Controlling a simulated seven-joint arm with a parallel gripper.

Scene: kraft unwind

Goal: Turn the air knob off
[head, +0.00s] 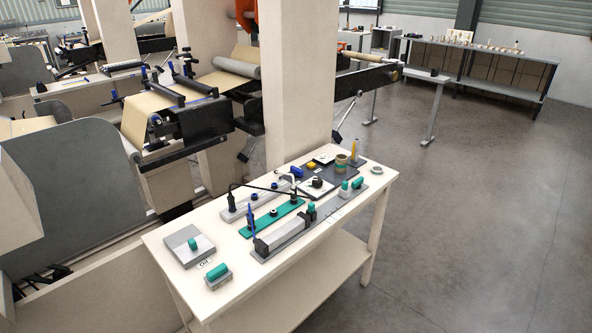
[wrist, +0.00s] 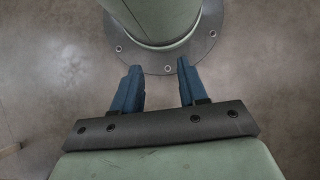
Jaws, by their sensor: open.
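A worktable (head: 155,240) in the head view holds several knob-like fittings, and I cannot tell for certain which is the air knob. A grey square plate (head: 178,252) at its left end carries a teal knob (head: 193,244), with a small lettered label (head: 204,263) beside it. A second teal knob (head: 217,271) sits on a small grey block near the front edge. A round black knob (head: 317,183) is on a white plate farther back. My gripper (wrist: 159,67) shows only in the wrist view, with its two blue fingers apart and nothing between them, over the floor and away from the table.
Floor (head: 470,220) to the right is clear.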

